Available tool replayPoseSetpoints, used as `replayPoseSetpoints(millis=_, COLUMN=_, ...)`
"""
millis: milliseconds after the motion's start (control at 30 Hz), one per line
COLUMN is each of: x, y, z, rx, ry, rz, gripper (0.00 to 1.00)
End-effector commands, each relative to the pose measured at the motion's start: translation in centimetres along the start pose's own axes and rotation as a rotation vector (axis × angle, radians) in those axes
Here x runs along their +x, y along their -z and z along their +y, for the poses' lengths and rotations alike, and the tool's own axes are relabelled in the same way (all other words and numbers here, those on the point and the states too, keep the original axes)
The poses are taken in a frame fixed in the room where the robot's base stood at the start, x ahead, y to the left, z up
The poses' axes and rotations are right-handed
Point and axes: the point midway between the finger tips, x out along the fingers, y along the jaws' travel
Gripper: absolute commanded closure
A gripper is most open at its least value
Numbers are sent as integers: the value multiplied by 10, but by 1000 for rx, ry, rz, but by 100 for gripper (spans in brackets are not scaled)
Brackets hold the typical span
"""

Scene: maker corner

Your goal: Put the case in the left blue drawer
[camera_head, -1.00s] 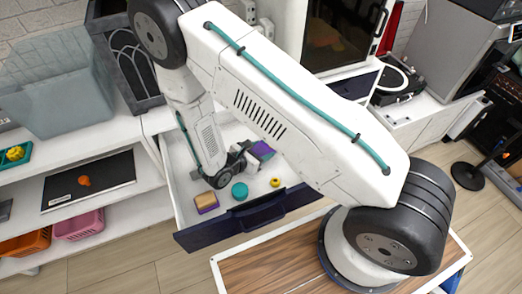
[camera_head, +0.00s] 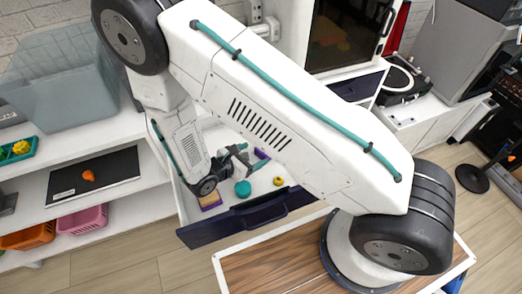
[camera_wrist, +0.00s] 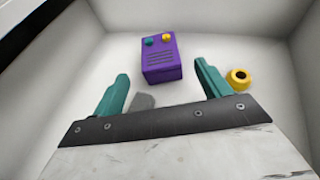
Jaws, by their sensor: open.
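The left blue drawer (camera_head: 215,229) is pulled open, with a dark blue front and a white inside. A purple box with a teal and a yellow knob, which looks like the case (camera_wrist: 161,62), lies on the drawer floor in the wrist view. Part of its purple side shows in the head view (camera_head: 262,154). My gripper (camera_wrist: 163,80) is open, with its teal fingers apart. The case is ahead of the fingertips, roughly between them, and not gripped. In the head view my gripper (camera_head: 238,155) is inside the drawer, partly hidden by my arm.
Another blue drawer (camera_head: 358,87) is shut.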

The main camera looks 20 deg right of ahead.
Motion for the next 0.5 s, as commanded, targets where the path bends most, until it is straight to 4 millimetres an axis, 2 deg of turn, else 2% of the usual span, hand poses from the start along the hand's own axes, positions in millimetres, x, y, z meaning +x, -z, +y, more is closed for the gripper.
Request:
replayPoseSetpoints(millis=33, x=-12, y=0, z=1, rx=1, ry=-5, rz=1, gripper=24)
replayPoseSetpoints(millis=200, x=-38, y=0, z=1, rx=1, ry=-3, rz=1, gripper=24)
replayPoseSetpoints(millis=500, x=-51, y=-1, z=0, rx=2, ry=3, rz=1, gripper=24)
